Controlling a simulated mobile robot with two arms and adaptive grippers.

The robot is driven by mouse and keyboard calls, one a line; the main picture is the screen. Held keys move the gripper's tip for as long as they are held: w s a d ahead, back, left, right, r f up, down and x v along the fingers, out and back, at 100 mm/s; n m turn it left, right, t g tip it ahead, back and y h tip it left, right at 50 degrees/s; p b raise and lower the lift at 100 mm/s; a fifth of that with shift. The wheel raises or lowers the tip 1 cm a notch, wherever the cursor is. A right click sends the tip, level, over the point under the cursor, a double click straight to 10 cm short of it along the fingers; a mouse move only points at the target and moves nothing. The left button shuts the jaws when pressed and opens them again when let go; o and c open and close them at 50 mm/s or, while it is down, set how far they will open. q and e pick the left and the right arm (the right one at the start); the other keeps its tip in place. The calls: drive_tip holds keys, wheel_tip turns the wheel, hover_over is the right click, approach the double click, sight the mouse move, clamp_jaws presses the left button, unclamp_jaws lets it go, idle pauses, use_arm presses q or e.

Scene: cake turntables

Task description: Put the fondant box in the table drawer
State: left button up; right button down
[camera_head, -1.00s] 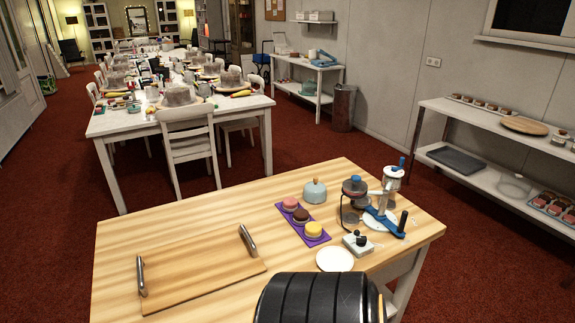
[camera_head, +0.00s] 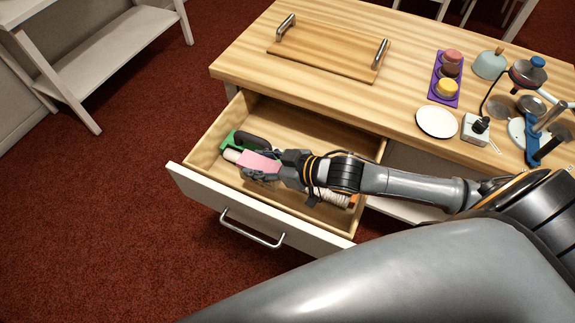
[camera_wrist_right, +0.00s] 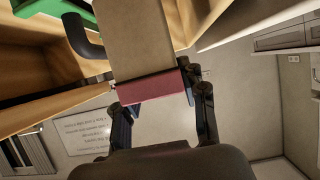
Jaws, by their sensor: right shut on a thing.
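The fondant box (camera_head: 259,162) shows a pink face in the head view, over the inside of the open table drawer (camera_head: 206,200). In the right wrist view the box (camera_wrist_right: 147,40) shows a tan side and a dark pink end between the fingers. My right gripper (camera_head: 278,164) is shut on it, with the arm coming in from the right across the drawer. The gripper's fingers also show in the right wrist view (camera_wrist_right: 162,108). I cannot tell if the box touches the drawer floor or the things in it. My left gripper is not in view.
The drawer holds a green thing with a black handle (camera_head: 252,139) and a pale striped roll (camera_head: 328,198). The wooden table (camera_head: 330,92) above bears a board (camera_head: 328,52), a purple tray (camera_head: 441,98) and a white plate (camera_head: 436,122). A white shelf (camera_head: 100,60) stands at the left.

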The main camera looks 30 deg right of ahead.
sight(262, 183)
wheel_tip(262, 183, down, 5)
drive_tip(key=shift+w+a+r, duration=0.1)
drive_tip(key=shift+w, duration=0.05)
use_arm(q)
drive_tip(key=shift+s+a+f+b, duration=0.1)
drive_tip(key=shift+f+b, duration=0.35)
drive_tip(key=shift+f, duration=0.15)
use_arm(e)
drive_tip(key=shift+f, duration=2.15)
drive_tip(key=shift+f, duration=0.1)
drive_tip(key=c, duration=1)
unclamp_jaws()
drive_tip(key=shift+c, duration=0.2)
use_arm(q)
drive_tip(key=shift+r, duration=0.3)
use_arm(e)
drive_tip(key=v, duration=0.7)
drive_tip(key=shift+s, duration=0.35)
